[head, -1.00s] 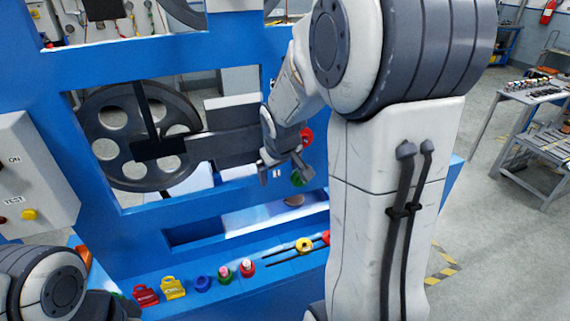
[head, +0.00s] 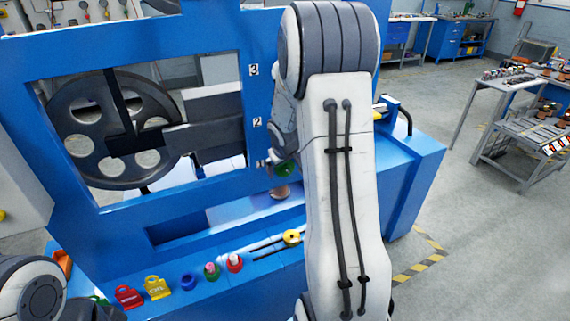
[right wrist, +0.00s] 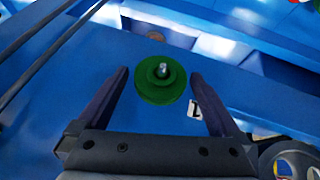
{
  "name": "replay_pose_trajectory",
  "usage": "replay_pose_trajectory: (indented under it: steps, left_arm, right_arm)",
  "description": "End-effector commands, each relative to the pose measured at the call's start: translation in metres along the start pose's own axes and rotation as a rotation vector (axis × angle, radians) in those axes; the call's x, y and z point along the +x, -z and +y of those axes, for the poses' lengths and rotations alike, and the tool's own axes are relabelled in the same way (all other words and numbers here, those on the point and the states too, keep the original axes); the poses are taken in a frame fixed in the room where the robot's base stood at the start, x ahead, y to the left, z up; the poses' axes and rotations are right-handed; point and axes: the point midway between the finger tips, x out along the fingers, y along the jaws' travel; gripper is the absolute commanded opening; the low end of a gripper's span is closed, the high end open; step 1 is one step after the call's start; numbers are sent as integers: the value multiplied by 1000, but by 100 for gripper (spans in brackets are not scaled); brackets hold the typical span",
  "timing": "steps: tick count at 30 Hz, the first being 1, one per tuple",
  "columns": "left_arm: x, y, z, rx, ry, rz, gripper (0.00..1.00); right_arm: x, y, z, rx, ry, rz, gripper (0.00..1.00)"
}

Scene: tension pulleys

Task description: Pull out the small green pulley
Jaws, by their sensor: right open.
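The small green pulley (head: 285,168) sits on the blue panel near the label 1, partly hidden by my right arm in the head view. In the right wrist view the green pulley (right wrist: 152,88) is a round stepped disc with a metal pin at its centre. My right gripper (right wrist: 158,75) is open, with one finger on each side of the pulley. Gaps show between the fingers and the pulley; I cannot tell the depth. In the head view my right arm hides most of that gripper. My left arm shows at the lower left, without its gripper in clear view.
A large dark wheel (head: 115,130) stands in the panel's opening. A side table (head: 520,90) stands right, beyond open floor.

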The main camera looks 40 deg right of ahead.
Motion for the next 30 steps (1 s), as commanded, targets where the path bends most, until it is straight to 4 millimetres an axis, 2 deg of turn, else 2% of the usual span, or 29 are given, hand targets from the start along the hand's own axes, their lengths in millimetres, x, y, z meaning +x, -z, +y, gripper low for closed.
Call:
replay_pose_trajectory:
  steps: [9,10,14,15,16,17,30]
  left_arm:
    - [1,0,0,0,0,0,50]
    - [1,0,0,0,0,0,50]
    - [1,0,0,0,0,0,50]
    - [1,0,0,0,0,0,50]
    - [1,0,0,0,0,0,50]
    - [1,0,0,0,0,0,50]
    - [4,0,0,0,0,0,50]
  right_arm:
    - [4,0,0,-1,0,-1,100]
    - [4,0,0,-1,0,-1,96]
    - [3,0,0,-1,0,-1,46]
    - [3,0,0,-1,0,-1,31]
    - [3,0,0,-1,0,-1,20]
    - [3,0,0,0,0,0,13]
    - [0,-6,0,0,0,-1,12]
